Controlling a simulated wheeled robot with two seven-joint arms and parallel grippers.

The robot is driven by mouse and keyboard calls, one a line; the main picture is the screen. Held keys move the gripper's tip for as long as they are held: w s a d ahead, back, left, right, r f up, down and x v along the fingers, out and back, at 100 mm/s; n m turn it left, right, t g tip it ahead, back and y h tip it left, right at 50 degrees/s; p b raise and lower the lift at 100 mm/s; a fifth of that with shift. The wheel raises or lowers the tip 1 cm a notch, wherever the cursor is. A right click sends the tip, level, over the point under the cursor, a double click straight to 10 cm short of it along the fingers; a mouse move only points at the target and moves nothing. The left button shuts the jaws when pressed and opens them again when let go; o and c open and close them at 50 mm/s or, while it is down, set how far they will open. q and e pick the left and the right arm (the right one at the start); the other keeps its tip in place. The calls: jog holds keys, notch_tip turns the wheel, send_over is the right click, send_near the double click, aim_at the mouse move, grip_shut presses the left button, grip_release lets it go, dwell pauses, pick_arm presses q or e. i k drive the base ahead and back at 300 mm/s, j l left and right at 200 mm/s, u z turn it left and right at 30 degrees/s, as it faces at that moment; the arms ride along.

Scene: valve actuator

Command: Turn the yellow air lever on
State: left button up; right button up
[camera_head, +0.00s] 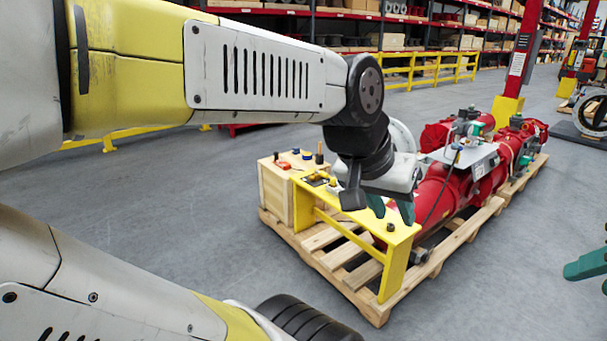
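The red valve actuator (432,193) lies on a wooden pallet (340,262), with a grey panel (470,160) carrying small fittings on top. A yellow bench (372,226) stands in front of it. Small yellow and dark parts (318,177) sit on the bench's far left end; I cannot tell whether one is the air lever. My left gripper (391,208) points down over the bench, its teal fingers apart with nothing seen between them. Its wrist hides part of the bench and actuator. My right gripper (586,268) shows only partly at the right edge; its opening cannot be judged.
A wooden crate (272,190) with small red, blue and black items stands at the pallet's left end. Yellow railings (425,68) and stocked shelves (345,32) are behind. A red post (519,60) with a yellow base stands behind the actuator. Grey floor around the pallet is clear.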

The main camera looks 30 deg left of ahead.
aim_at(316, 172)
jog(key=u, duration=1.1)
jog(key=i, duration=0.55)
jog(key=i+j+z, duration=0.1)
jog(key=i, duration=0.45)
jog(key=i+j, duration=0.15)
jog(key=i, duration=0.45)
jog(key=i+j, duration=0.15)
jog(key=i, duration=0.4)
jog(key=i+j+z, duration=0.1)
jog(key=i, duration=0.45)
